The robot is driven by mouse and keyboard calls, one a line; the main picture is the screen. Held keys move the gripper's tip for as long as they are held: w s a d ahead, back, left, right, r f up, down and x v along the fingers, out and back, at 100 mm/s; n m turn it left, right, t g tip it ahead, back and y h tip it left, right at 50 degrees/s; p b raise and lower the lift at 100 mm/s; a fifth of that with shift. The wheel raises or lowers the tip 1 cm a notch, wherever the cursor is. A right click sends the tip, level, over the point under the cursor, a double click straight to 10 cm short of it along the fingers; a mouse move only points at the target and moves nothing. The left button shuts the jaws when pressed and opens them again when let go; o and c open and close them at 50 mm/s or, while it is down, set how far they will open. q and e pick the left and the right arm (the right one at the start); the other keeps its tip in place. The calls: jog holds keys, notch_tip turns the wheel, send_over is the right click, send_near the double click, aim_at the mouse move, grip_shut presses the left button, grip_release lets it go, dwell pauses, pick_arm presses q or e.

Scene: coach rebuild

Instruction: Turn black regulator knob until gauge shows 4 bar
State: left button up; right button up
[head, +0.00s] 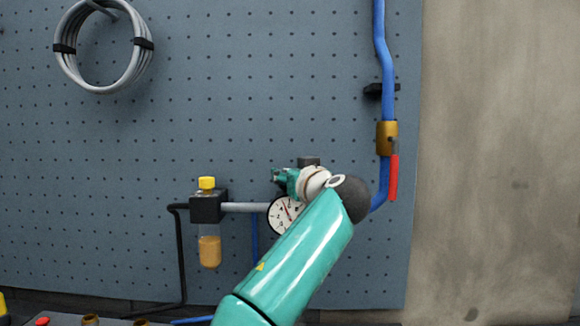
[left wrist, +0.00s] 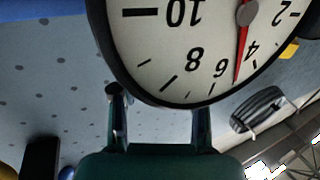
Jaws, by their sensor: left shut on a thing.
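The round white gauge (head: 287,212) sits on the pegboard, partly covered by my left arm in the head view. In the left wrist view the gauge (left wrist: 180,45) appears upside down and close. Its red needle points between 4 and 6. A black part, seemingly the regulator knob (head: 309,161), shows just above my left gripper (head: 284,178). In the left wrist view, the fingers of my left gripper (left wrist: 158,114) reach up behind the gauge rim. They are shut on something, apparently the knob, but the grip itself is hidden. My right gripper is not in view.
To the left stands a unit with a yellow cap (head: 207,183) and an amber bowl (head: 209,251), joined by a grey pipe (head: 245,207). To the right, a brass valve (head: 387,138) with a red lever (head: 393,177) sits on a blue hose (head: 387,75). A hose coil (head: 64,62) hangs upper left.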

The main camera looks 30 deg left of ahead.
pick_arm(q)
jog(key=shift+r+n+g+y+p, duration=0.1)
jog(key=shift+n+g+y+p, duration=0.9)
jog(key=shift+g+p, duration=0.4)
jog(key=o, duration=1.2)
jog(key=shift+c, duration=0.2)
jog(key=v, duration=1.2)
jog(key=shift+a+f, duration=0.1)
jog(key=shift+f, duration=0.15)
